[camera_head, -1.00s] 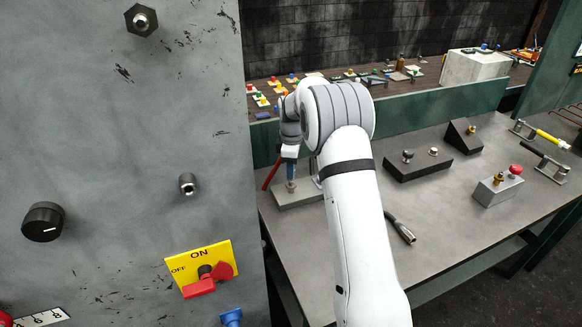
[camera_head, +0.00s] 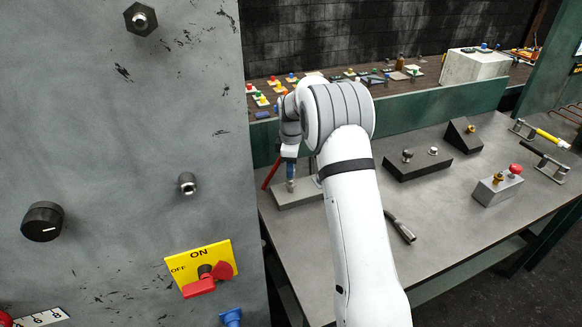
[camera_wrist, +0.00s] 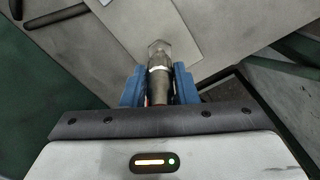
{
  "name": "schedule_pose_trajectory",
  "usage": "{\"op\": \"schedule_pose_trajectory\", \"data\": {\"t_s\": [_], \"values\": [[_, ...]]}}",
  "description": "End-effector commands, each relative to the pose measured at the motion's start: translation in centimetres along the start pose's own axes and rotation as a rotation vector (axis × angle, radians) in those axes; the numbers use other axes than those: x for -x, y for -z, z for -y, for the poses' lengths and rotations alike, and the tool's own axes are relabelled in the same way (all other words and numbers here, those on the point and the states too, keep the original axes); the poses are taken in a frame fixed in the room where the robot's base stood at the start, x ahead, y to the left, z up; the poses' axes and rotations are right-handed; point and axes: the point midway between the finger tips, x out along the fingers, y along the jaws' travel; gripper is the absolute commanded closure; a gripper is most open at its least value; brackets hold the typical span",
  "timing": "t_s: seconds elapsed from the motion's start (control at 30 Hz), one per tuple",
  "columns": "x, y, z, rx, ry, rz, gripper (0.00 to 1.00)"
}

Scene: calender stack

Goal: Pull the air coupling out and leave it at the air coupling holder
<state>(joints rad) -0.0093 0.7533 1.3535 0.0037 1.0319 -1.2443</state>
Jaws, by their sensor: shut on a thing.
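My gripper (camera_head: 290,178) is low over a grey block (camera_head: 310,197) at the left end of the bench. In the wrist view, its blue fingers (camera_wrist: 160,90) are shut on a metal air coupling (camera_wrist: 159,82), one finger on each side. The coupling's hex-shaped far end lies over the pale grey block (camera_wrist: 185,30). A small metal part (camera_head: 291,186) shows under the fingertips in the head view. I cannot tell whether the coupling touches it or is apart. A red hose or rod (camera_head: 271,173) slants down beside the gripper.
A grey panel with a black knob (camera_head: 42,222), a metal fitting (camera_head: 188,184) and a red switch on a yellow plate (camera_head: 207,256) fills the left. On the bench, right of my arm, are a dark handle tool (camera_head: 402,229) and several blocks. A green ledge (camera_head: 430,121) runs behind.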

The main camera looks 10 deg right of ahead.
Motion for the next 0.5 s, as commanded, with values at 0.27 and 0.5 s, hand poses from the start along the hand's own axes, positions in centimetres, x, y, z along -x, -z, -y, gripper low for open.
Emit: {"op": "schedule_pose_trajectory", "data": {"t_s": [0.27, 0.5], "values": [[-0.36, 0.02, 0.0, 0.0, 0.0, 0.0, 1.0], [-0.9, 0.0, 0.0, 0.0, 0.0, 0.0, 1.0]]}}
